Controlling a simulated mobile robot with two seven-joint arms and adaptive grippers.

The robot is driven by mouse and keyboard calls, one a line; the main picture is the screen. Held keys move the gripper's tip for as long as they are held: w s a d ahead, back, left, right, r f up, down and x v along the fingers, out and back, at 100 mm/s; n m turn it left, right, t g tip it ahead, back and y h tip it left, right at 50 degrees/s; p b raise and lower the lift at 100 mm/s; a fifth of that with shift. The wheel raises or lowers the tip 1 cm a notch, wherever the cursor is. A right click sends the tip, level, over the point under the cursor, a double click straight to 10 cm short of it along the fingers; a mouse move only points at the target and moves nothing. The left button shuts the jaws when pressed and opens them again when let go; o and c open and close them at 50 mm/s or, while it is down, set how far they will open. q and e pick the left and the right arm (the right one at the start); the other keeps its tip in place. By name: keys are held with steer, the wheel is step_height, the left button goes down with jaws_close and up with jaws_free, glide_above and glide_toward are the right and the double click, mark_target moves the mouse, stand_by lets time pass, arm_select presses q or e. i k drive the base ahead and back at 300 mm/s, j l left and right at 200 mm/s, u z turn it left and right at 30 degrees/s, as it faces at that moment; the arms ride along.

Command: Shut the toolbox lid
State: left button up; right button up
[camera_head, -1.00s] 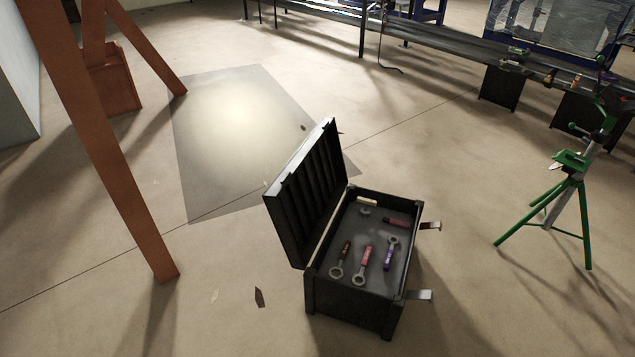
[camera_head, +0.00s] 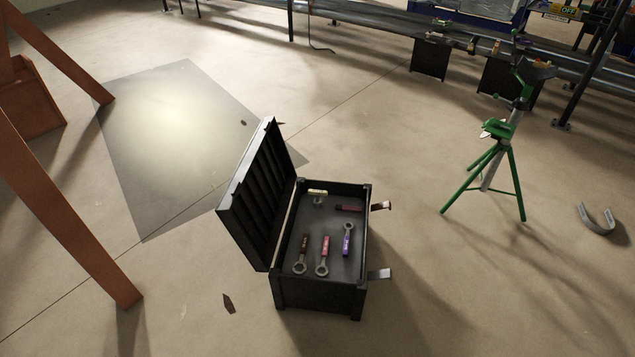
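The black toolbox (camera_head: 318,294) stands on the floor a little right of the middle of the head view. Its lid (camera_head: 258,195) is open and tilted up on the left side. Several tools with red, brown and purple handles, such as a purple-handled wrench (camera_head: 347,239), lie in its tray. Two metal latches, one at the front corner (camera_head: 379,274) and one further back (camera_head: 381,206), stick out on the right side. Neither of my grippers shows in the head view.
A green pipe stand (camera_head: 497,160) is at the right, with a grey curved piece (camera_head: 597,219) on the floor beyond it. An orange frame (camera_head: 68,206) stands at the left. Long pipes (camera_head: 380,25) run along the back. The floor around the toolbox is mostly clear.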

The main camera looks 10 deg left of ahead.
mark_target(253, 208)
steer(key=i+j+z, duration=0.15)
steer(key=j+z, duration=0.35)
steer(key=j, duration=0.75)
steer(key=k+j+z, duration=0.1)
steer(key=j+z, duration=0.4)
steer(key=j, duration=0.75)
